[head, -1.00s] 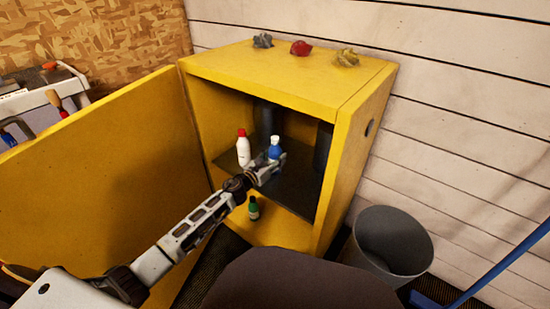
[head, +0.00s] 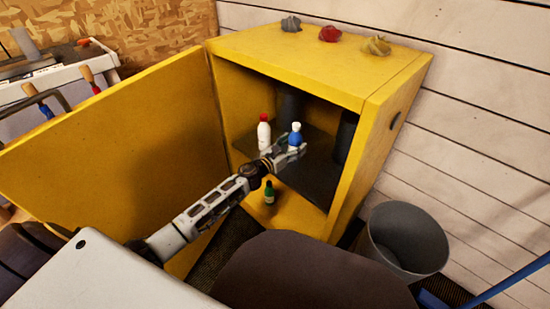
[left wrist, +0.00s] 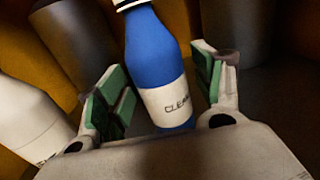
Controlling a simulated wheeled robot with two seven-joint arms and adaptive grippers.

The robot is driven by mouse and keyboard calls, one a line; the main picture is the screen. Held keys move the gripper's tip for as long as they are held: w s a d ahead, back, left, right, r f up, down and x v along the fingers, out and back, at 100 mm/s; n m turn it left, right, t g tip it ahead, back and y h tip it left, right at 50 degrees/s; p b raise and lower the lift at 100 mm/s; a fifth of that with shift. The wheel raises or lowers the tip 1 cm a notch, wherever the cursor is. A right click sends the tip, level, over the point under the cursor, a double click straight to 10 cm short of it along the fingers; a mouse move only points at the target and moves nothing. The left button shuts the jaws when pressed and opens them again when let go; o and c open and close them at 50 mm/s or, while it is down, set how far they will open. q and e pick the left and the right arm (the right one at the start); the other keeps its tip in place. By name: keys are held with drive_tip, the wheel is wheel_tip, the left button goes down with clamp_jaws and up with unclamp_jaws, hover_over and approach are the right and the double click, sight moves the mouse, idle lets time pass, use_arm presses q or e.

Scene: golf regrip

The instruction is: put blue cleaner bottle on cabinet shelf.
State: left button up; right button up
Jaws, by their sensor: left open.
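The blue cleaner bottle (head: 295,138), with a white cap and white label, appears to stand upright on the dark shelf (head: 317,183) inside the open yellow cabinet (head: 283,59). My left gripper (head: 291,153) reaches into the cabinet at the bottle. In the left wrist view, the bottle (left wrist: 158,70) is between two open green-padded fingers, with gaps visible on both sides. Its base is hidden by the gripper body. My right gripper is not in view.
A white bottle with a red cap (head: 264,132) stands left of the blue one. Dark cylinders stand behind. A small green bottle (head: 269,192) is lower down. The open cabinet door (head: 120,150) is left; a grey bin (head: 407,240) is right.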

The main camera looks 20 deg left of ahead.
use_arm(q)
drive_tip(key=shift+p+v, duration=0.7)
drive_tip(key=shift+v, duration=4.55)
drive_tip(key=shift+s, duration=0.1)
drive_tip(key=s+d+f+n+g+y, duration=0.1)
drive_tip(key=s+f+n+g+y, duration=0.15)
drive_tip(key=s+f+n, duration=0.7)
drive_tip(key=s+d+f+n+g+y, duration=0.2)
drive_tip(key=s+n+y, duration=0.1)
drive_tip(key=n, duration=1.3)
drive_tip(key=s+d+f+n+g+h, duration=0.2)
drive_tip(key=s+d+n+g, duration=0.1)
drive_tip(key=s+d+n, duration=0.2)
drive_tip(key=s+d+f+n+g+h, duration=0.1)
drive_tip(key=s+d+f+n+g, duration=0.2)
drive_tip(key=s+d+n, duration=0.2)
drive_tip(key=s+n, duration=0.3)
drive_tip(key=s, duration=0.2)
drive_tip(key=shift+f+h, duration=0.3)
drive_tip(key=shift+h, duration=0.05)
